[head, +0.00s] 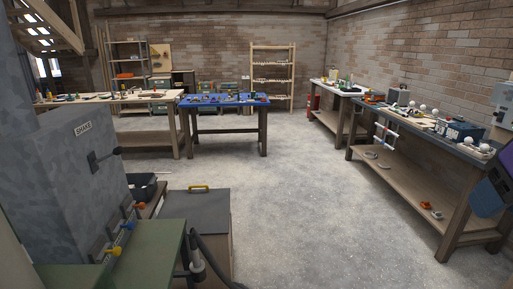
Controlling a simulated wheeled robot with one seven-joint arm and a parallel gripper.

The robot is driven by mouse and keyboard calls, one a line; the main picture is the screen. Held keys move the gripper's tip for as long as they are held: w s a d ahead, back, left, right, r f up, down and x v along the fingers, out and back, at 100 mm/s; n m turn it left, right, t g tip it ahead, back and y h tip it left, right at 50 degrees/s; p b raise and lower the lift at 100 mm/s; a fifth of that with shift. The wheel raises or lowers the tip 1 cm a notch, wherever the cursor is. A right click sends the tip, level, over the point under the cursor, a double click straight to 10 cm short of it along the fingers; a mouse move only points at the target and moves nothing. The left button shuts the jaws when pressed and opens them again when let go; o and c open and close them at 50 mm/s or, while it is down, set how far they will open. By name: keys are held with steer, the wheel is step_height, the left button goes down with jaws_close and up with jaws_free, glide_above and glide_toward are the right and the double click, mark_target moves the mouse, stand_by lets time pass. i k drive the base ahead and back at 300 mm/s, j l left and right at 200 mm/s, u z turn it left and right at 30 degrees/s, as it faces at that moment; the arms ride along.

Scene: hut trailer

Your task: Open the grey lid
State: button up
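A low box (218,255) stands on the floor at the lower left of the head view. A flat dark grey lid (193,215) lies level on top of it and looks closed. A yellow handle (198,188) sits at the lid's far edge. My gripper is not in the picture. A dark part with a purple patch at the right edge looks like my own arm, far from the lid.
A tall grey cabinet marked "SHAKE" (83,175) and a green-topped stand (150,255) are left of the box. A dark hose (208,258) runs in front of it. A long workbench (435,145) lines the right. The middle floor (300,200) is clear.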

mark_target(207, 209)
steer(key=i+u, duration=0.1)
steer(key=i, duration=0.45)
steer(key=i+l+u, duration=0.15)
steer(key=i, duration=0.45)
steer(key=i+l+u, duration=0.1)
steer(key=i, duration=0.45)
steer(key=i+l+u, duration=0.15)
steer(key=i+u, duration=0.3)
steer(key=i+l+u, duration=0.25)
steer(key=u, duration=0.2)
steer(key=i+l+u, duration=0.25)
steer(key=l+u, duration=0.2)
steer(key=i+l+u, duration=0.2)
steer(key=l+u, duration=0.25)
steer(key=i+l+u, duration=0.2)
steer(key=l, duration=0.2)
steer(key=l+u, duration=0.25)
steer(key=l, duration=0.1)
